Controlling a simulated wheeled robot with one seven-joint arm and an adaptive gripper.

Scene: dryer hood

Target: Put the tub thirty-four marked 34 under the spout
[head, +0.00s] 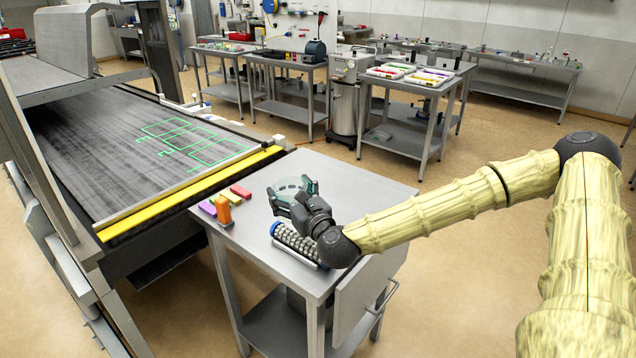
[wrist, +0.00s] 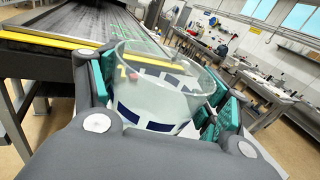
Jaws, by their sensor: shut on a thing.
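A clear, greenish round tub (head: 290,186) is between the fingers of my gripper (head: 296,192) over the near steel table. In the wrist view the tub (wrist: 165,88) is see-through with dark blue and white marks on its lower wall. I cannot read a 34 on it. The teal finger pads of my gripper (wrist: 165,105) press on its left and right sides. The tub looks upright; I cannot tell whether its base touches the table. I cannot make out a spout in either view.
The near steel table (head: 345,180) also holds an orange block (head: 223,210), purple, red and green pieces, and a grey studded roller (head: 298,243). Left of it lies a dark conveyor belt (head: 90,140) with green outlines and a yellow edge bar (head: 190,195), under a grey hood (head: 65,45).

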